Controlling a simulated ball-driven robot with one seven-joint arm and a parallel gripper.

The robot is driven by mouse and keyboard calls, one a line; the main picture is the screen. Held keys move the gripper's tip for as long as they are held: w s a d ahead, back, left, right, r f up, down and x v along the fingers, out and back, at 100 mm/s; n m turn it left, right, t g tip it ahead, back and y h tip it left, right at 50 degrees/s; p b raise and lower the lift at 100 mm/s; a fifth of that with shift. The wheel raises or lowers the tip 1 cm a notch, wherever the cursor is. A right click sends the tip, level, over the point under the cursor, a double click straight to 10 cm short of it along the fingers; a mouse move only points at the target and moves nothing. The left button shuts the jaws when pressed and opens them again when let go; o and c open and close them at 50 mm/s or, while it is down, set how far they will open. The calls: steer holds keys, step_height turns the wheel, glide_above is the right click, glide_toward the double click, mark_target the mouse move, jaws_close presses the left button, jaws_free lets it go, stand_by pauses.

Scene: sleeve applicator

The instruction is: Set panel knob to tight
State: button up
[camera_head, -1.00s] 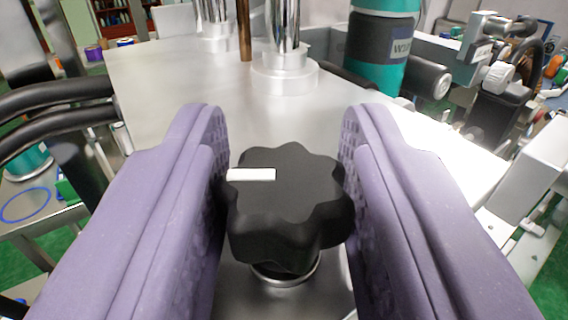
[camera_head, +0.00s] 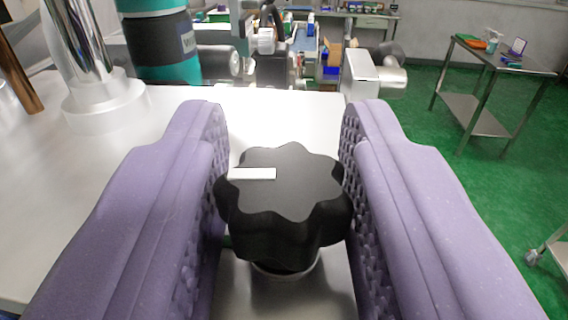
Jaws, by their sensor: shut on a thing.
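The panel knob (camera_head: 285,215) is black with a lobed edge and a white mark on its top, and stands on a metal collar on the grey metal panel. The white mark points to the left in the picture. My gripper (camera_head: 284,185) has two purple padded fingers, one on each side of the knob. It is shut on the knob. No label or setting marks for the knob show in this view.
A metal trolley (camera_head: 490,85) stands on the green floor at the right.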

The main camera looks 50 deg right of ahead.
steer(key=shift+r+m+g+h+p, duration=0.2)
steer(key=shift+m+g+h+p, duration=0.15)
steer(key=shift+m+g+h, duration=0.2)
steer(key=shift+g, duration=0.35)
steer(key=o, duration=0.9)
steer(key=shift+f, duration=0.1)
steer(key=shift+o, duration=0.2)
steer(key=v, duration=0.7)
steer(key=shift+a+b, duration=0.35)
steer(key=shift+b, duration=0.05)
steer(key=shift+s, duration=0.15)
